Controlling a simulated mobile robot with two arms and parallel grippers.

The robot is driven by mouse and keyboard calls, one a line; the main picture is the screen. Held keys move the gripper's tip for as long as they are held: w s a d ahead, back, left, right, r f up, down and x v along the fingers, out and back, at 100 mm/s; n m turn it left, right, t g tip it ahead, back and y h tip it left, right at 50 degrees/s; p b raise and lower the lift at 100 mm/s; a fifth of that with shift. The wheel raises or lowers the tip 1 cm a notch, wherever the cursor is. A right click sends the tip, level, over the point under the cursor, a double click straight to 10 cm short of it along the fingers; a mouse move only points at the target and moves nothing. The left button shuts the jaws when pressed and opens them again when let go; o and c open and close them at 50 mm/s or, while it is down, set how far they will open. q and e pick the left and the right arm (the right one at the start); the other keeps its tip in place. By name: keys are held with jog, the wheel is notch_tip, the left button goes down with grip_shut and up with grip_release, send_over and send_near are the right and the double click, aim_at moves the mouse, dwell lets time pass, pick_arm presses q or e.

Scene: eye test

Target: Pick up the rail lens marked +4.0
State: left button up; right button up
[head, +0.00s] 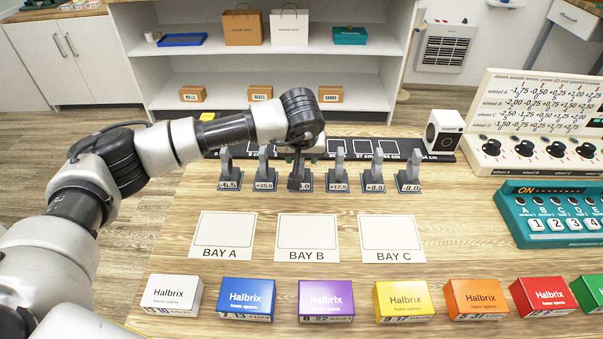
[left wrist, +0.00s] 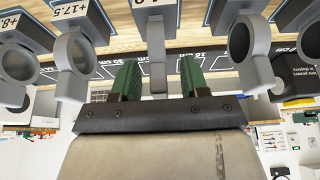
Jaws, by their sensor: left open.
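Several grey rail lenses stand in a row on the wooden table, with number labels on their bases. In the head view, the third lens from the left (head: 300,186) has a label ending in ".0"; its first part is unclear. My left gripper (head: 299,158) is over this lens, and my wrist hides its upper part. In the left wrist view, the open green fingers (left wrist: 160,80) stand either side of that lens's grey upper part (left wrist: 157,58), with nothing clearly gripped. Its label is cut off at the top edge. My right gripper is in neither view.
Close neighbours are the +25.0 lens (head: 264,182) on the left and the +17.5 lens (head: 338,182) on the right. A black marked rail (head: 372,147) lies behind the row. Bay cards (head: 307,255) and coloured Halbrix boxes (head: 326,298) lie in front.

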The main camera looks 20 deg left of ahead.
pick_arm(q)
jog(key=shift+f, duration=0.25)
grip_shut()
jog(key=shift+r, duration=0.15)
